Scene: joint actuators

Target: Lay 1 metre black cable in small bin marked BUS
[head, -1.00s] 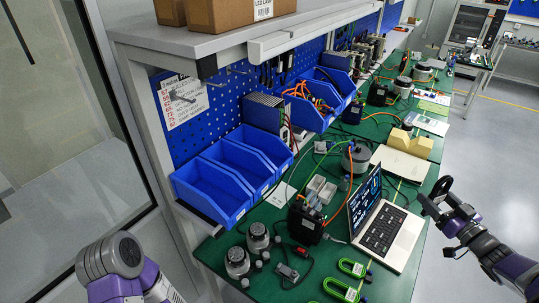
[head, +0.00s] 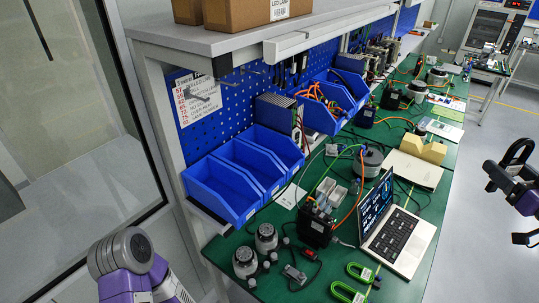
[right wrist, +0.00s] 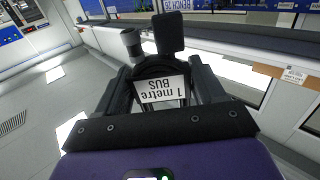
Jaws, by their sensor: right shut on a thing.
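The black cable (right wrist: 165,68) is a coiled bundle with a white tag reading "1 metre BUS" (right wrist: 162,92), upside down in the right wrist view. My right gripper (right wrist: 160,80) is shut on it. In the head view this gripper (head: 507,180) is at the far right, over the floor beyond the bench edge, and the coil (head: 519,153) sticks up from it. Three empty blue bins (head: 219,192) stand side by side at the bench's near left. Their labels are too small to read. My left arm shows at the lower left; its gripper is out of view.
Behind the empty bins, more blue bins hold orange cables (head: 322,101) and a dark cable. An open laptop (head: 388,232), a black drive unit (head: 311,224), round motors (head: 244,262) and green coils (head: 359,271) crowd the green bench. A shelf with cardboard boxes (head: 237,12) overhangs it.

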